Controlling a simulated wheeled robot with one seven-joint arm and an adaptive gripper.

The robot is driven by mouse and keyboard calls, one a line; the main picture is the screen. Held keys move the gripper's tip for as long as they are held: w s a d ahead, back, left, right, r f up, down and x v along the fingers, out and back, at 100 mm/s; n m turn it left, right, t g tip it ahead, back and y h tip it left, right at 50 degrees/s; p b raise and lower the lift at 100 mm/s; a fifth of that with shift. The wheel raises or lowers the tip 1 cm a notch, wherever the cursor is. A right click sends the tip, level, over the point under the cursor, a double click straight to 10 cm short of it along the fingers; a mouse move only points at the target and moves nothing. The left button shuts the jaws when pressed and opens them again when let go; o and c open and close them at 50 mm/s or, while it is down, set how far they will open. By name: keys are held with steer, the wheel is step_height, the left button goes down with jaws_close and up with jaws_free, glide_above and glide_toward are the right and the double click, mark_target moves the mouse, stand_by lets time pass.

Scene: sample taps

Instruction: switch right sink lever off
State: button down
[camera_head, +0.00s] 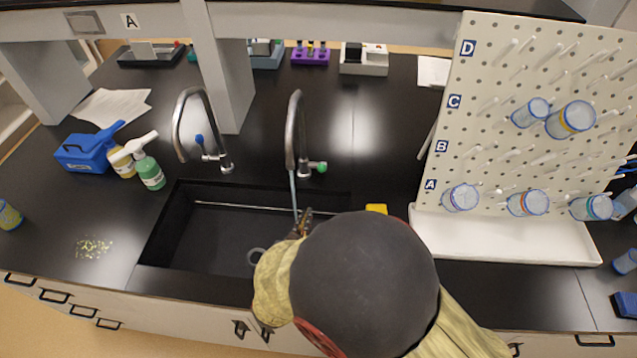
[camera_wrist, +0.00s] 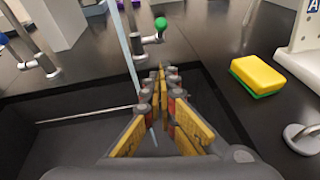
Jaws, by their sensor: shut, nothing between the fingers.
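The right sink tap (camera_head: 295,135) is a curved metal spout at the back of the black sink. Its lever has a green knob (camera_head: 321,167) on the right side of the tap base. In the wrist view the green knob (camera_wrist: 161,23) is ahead of the fingers, near the top. A pale blue stream of water (camera_head: 293,190) runs from the right spout. My gripper (camera_head: 306,215) is over the sink, in front of the right tap, apart from the lever. In the wrist view my gripper (camera_wrist: 161,75) is shut and empty, its fingertips together. My arm hides part of the sink's right side.
The left tap (camera_head: 190,125) has a blue-knobbed lever (camera_head: 199,138). A yellow and green sponge (camera_wrist: 258,74) lies right of the sink. A pegboard (camera_head: 535,110) with containers stands at the right. Spray bottles (camera_head: 148,168) stand left.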

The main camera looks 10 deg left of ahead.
mark_target(323, 167)
steer(key=shift+w, duration=0.1)
steer(key=r+b+x, duration=0.2)
steer(key=x, duration=1)
steer(key=shift+w, duration=0.65)
steer(key=shift+d+r, duration=0.15)
steer(key=shift+r, duration=0.1)
